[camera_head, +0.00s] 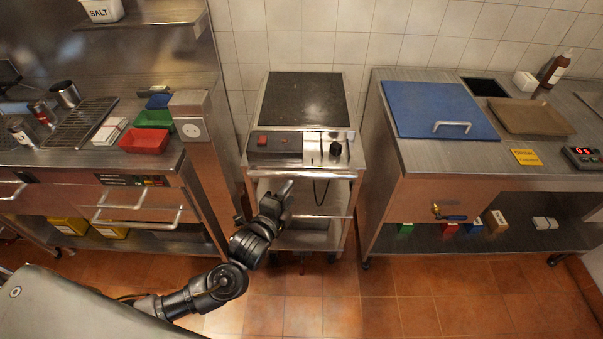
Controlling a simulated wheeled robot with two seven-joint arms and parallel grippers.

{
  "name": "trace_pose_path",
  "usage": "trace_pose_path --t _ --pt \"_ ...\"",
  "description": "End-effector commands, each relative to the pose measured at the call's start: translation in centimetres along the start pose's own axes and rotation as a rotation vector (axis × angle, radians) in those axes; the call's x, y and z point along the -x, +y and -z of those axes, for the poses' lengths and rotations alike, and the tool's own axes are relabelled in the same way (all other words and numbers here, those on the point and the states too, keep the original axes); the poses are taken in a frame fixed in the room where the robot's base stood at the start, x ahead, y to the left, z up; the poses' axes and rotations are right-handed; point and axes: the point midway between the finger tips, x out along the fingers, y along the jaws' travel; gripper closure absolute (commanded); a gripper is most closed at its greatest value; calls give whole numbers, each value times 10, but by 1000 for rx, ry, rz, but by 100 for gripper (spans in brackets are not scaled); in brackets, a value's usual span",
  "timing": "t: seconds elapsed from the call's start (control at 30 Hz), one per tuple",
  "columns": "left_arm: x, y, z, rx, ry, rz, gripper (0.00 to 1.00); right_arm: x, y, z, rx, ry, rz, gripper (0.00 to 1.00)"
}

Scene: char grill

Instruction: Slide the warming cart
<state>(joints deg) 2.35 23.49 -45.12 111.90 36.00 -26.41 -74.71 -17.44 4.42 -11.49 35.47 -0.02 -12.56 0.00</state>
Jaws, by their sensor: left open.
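The warming cart (258,172) is a steel cart with a black top plate, a front panel with a red switch and a black knob, and open shelves below. It stands in the gap between the left counter and the right counter. My left gripper (285,189) is open in front of the cart's left side, just below the control panel. I cannot tell whether it touches the cart. My left arm comes in from the lower left and hides part of the lower shelves. My right gripper is not in view.
The left counter (60,158) holds red and green trays and a grill grate, with drawer handles at its front. The right counter (425,150) carries a blue board (435,105) and a brown tray. The tiled floor (400,310) in front is clear.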

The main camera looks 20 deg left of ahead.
Motion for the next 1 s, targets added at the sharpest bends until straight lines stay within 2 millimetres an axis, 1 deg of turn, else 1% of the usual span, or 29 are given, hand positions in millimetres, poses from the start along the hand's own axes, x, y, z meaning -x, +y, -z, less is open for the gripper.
trace_pose_path --t 0.1,0.3,0.5,0.7,0.97,1.0 --pt "-19 -3 0 -1 -2 2 57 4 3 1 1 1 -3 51" --pt "-58 -2 0 -2 -1 1 57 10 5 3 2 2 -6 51" --pt "-87 -1 0 0 -1 0 57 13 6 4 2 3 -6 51" --pt "-98 0 0 1 0 -1 57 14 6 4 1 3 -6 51" --pt "-99 0 0 1 0 -1 57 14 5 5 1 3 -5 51" --pt "-99 0 0 1 0 -1 61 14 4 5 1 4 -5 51"
